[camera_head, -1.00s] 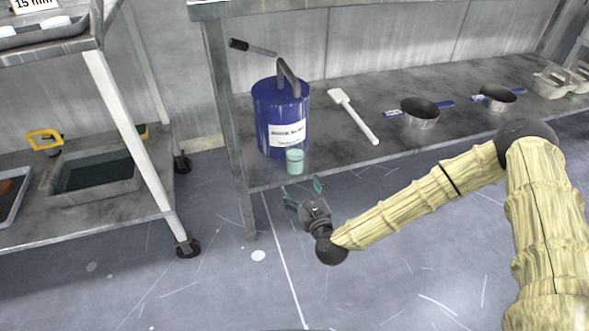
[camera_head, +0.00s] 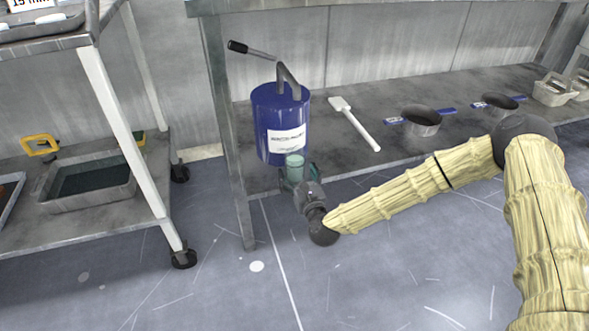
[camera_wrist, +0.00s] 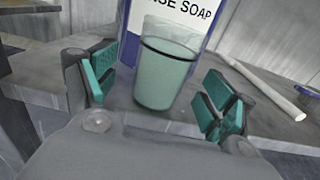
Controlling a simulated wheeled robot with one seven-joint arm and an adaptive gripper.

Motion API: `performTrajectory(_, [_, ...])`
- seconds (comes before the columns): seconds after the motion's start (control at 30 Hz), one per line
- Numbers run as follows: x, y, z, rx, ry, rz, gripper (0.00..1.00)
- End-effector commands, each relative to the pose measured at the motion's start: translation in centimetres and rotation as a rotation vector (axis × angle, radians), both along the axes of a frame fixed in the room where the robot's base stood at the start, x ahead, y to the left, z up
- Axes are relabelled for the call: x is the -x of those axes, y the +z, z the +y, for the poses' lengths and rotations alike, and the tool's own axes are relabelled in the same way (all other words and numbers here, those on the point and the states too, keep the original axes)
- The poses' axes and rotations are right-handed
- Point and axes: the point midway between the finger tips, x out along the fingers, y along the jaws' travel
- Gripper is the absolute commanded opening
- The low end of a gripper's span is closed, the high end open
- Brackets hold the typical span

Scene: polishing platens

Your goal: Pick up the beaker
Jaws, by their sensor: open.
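The beaker (camera_head: 294,166) is a small, pale green translucent cup standing upright on the low shelf, right in front of the blue drum. My gripper (camera_head: 299,177) is at the shelf's front edge with its fingers at the beaker. In the wrist view the beaker (camera_wrist: 165,68) stands between the two open teal-padded fingers (camera_wrist: 160,95), with a gap on each side. I cannot tell how deep the beaker is between the pads.
The blue drum (camera_head: 268,118) with a pump handle stands just behind the beaker. A table leg (camera_head: 228,140) rises close on the left. A cart (camera_head: 110,222) stands further left.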

Motion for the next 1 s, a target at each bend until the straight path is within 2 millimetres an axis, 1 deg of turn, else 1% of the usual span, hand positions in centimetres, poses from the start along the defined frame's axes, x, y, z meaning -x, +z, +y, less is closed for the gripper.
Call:
performTrajectory(0.07, [-0.9,-0.4,0.1,0.002,0.001,-0.001,0.84])
performTrajectory(0.2, [-2.6,-0.4,0.6,0.002,0.001,-0.002,0.84])
performTrajectory(0.3, [-3.3,-0.2,0.8,0.001,0.000,0.001,0.84])
performTrajectory(0.53, [-3.5,0.0,0.8,0.000,0.000,0.001,0.84])
performTrajectory(0.57, [-3.5,0.0,0.8,0.000,0.000,0.001,0.80])
performTrajectory(0.6, [-3.5,0.0,0.8,0.000,0.000,0.001,0.73])
performTrajectory(0.87, [-3.4,-0.1,0.8,0.000,0.000,0.001,0.25])
performTrajectory(0.93, [-3.5,0.0,0.8,0.000,0.000,0.000,0.25])
performTrajectory(0.97, [-3.5,0.0,0.8,0.000,0.000,0.000,0.20])
performTrajectory(1.0, [-3.5,0.0,0.8,0.000,0.000,0.001,0.20])
